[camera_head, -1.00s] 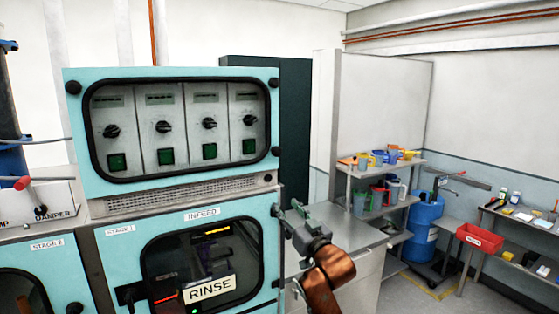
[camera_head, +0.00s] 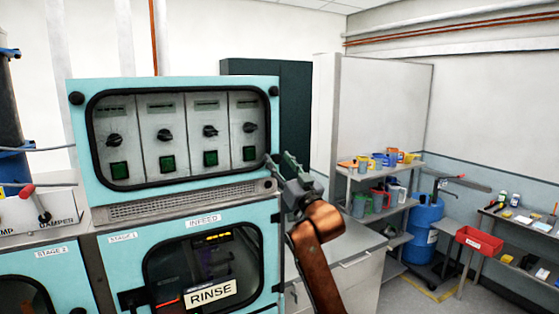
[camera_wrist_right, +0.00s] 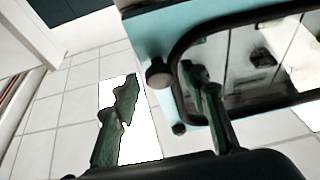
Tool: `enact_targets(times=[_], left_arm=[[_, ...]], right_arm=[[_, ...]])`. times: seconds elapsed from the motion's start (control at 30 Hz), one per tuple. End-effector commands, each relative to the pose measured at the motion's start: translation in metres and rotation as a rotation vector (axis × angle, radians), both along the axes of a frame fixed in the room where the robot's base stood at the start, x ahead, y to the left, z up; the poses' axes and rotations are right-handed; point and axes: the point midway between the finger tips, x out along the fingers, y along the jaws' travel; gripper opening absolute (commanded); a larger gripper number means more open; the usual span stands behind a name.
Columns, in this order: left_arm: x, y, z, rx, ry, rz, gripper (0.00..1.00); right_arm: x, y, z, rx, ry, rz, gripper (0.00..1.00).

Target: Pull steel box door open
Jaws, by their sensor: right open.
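The upper teal box (camera_head: 180,82) has a front door framing a dark-edged window (camera_head: 180,180) over several dials and green buttons. The door looks shut. Black knobs sit at its corners, one at the upper right (camera_head: 274,91). My right gripper (camera_head: 281,163) is open at the box's lower right edge, with nothing between its fingers. A black knob (camera_wrist_right: 158,74) shows between the fingers, farther off; I cannot tell any contact.
Below is a teal infeed unit (camera_head: 120,258) with a RINSE sign (camera_head: 210,294). A grey counter (camera_head: 340,240) stands right of it, beneath my right arm. Shelves with cups (camera_head: 375,180), a blue drum (camera_head: 424,228) and a red bin (camera_head: 478,241) stand farther right. Open floor shows there.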

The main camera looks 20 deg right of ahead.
Motion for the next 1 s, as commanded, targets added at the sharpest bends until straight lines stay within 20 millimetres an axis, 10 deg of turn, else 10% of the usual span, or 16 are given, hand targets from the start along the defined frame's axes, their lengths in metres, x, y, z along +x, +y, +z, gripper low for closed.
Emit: enact_targets(times=[1.0], left_arm=[[-0.0001, 0.0002, 0.0, 0.0, 0.0, 0.0, 0.4]], right_arm=[[0.0009, -0.0001, -0.0004, 0.0, 0.0, 0.0, 0.0]])
